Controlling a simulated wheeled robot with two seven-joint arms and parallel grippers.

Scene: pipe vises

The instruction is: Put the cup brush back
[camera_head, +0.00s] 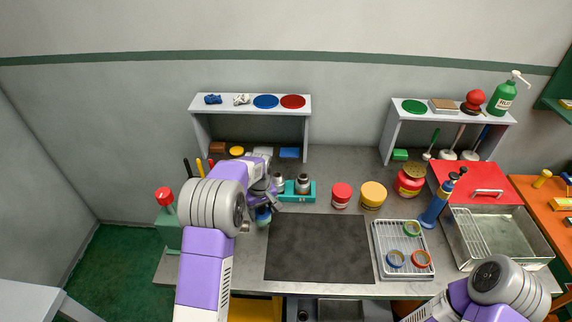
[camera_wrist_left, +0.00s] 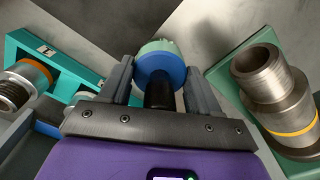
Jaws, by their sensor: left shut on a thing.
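My left gripper (camera_head: 264,198) is shut on the cup brush (camera_wrist_left: 158,68). In the left wrist view the brush has a black handle between the two fingers (camera_wrist_left: 160,90), a blue collar and green bristles at its far end. In the head view, the brush's blue-green head (camera_head: 263,216) shows just below my left gripper, left of the dark mat. A teal holder (camera_head: 308,198) with metal pipe fittings (camera_head: 303,184) stands right beside the gripper. In the wrist view, teal parts with fittings (camera_wrist_left: 270,85) lie on both sides of the brush. My right gripper is not seen.
A dark mat (camera_head: 318,248) lies clear in the middle of the bench. A white shelf (camera_head: 228,104) stands behind the holder. My left forearm hides part of the bench.

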